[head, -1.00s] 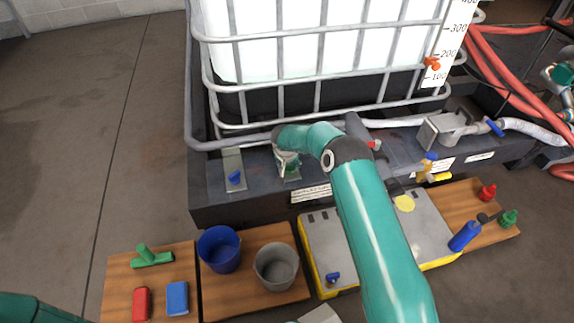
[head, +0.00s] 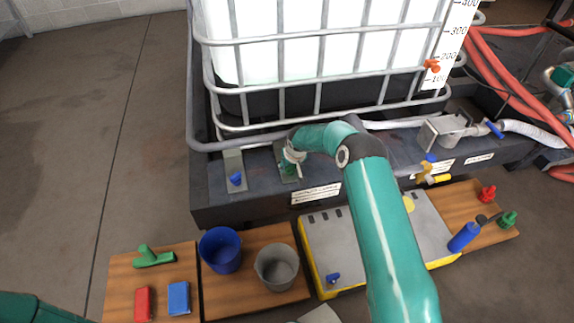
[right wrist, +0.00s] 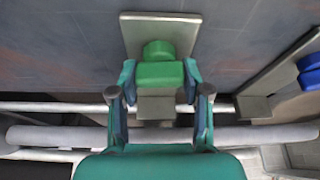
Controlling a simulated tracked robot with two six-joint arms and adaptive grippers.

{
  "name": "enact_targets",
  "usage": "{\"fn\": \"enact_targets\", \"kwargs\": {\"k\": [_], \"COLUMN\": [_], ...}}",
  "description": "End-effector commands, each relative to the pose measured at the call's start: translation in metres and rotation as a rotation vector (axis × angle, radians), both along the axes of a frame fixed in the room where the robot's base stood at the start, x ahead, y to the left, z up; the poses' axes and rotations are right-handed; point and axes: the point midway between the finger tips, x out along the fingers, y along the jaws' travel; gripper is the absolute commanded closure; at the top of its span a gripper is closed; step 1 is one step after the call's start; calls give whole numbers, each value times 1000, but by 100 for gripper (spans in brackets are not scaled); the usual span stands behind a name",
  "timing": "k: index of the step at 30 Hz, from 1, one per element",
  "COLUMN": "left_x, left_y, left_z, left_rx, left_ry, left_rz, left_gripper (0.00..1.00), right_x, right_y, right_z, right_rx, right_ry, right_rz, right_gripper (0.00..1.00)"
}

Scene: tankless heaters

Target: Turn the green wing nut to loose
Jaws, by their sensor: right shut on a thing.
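The green wing nut (right wrist: 160,74) sits on a grey metal plate (right wrist: 184,30) in the right wrist view. In the head view the nut (head: 289,169) is small and partly hidden by my right gripper. My right gripper (right wrist: 157,80) has one finger on each side of the nut's wing and is shut on it. In the head view the right gripper (head: 291,158) is at the plate on the dark front of the tank base. My left gripper is out of view.
A blue wing nut (head: 236,179) on its own plate is to the left. A caged white tank (head: 290,40) rises behind. In front are a blue bucket (head: 220,250), a grey bucket (head: 277,268) and a yellow-edged grey case (head: 318,232). Floor at left is free.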

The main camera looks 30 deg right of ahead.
Motion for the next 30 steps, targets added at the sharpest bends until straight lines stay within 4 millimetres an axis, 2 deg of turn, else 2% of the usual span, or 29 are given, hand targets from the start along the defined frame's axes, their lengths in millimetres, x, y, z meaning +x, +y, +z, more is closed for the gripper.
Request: {"fn": "enact_targets", "kwargs": {"k": [8, 21, 30], "left_x": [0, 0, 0], "left_y": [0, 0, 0], "left_z": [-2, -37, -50], "left_rx": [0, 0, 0], "left_ry": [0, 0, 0], "left_rz": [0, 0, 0], "left_gripper": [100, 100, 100], "right_x": [5, 6, 5], "right_y": [0, -1, -1], "right_z": [2, 0, 2], "right_rx": [0, -6, -7], "right_ry": [-19, -20, -18], "right_rz": [259, 643, 793], "right_gripper": [87, 87, 87]}}
